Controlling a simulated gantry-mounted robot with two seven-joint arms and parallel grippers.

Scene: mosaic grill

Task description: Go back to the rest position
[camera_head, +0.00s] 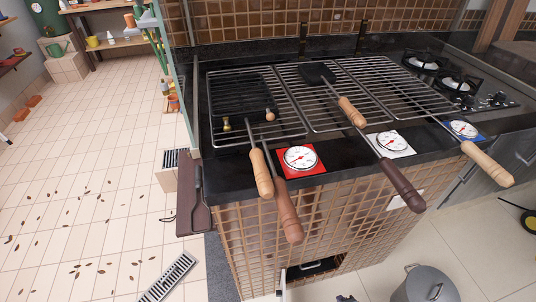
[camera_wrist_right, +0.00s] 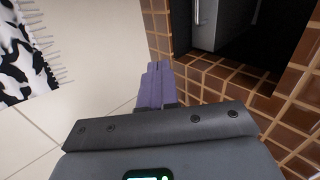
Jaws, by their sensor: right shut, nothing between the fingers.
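My right gripper shows in the right wrist view (camera_wrist_right: 157,68), with its two purple fingers pressed together and nothing between them. It points past the brown-tiled front of the grill counter (camera_wrist_right: 160,35), over the pale floor. In the head view only a small dark piece shows at the bottom edge, and I cannot tell whether it belongs to my right gripper. My left gripper is not in view.
Wire grill racks (camera_head: 370,92) lie on the black countertop (camera_head: 225,168). Several wooden handles stick out over its front edge, beside red (camera_head: 301,158), white and blue dials. A grey metal pot (camera_head: 425,285) stands below right. A cowhide rug (camera_wrist_right: 22,60) lies left in the wrist view.

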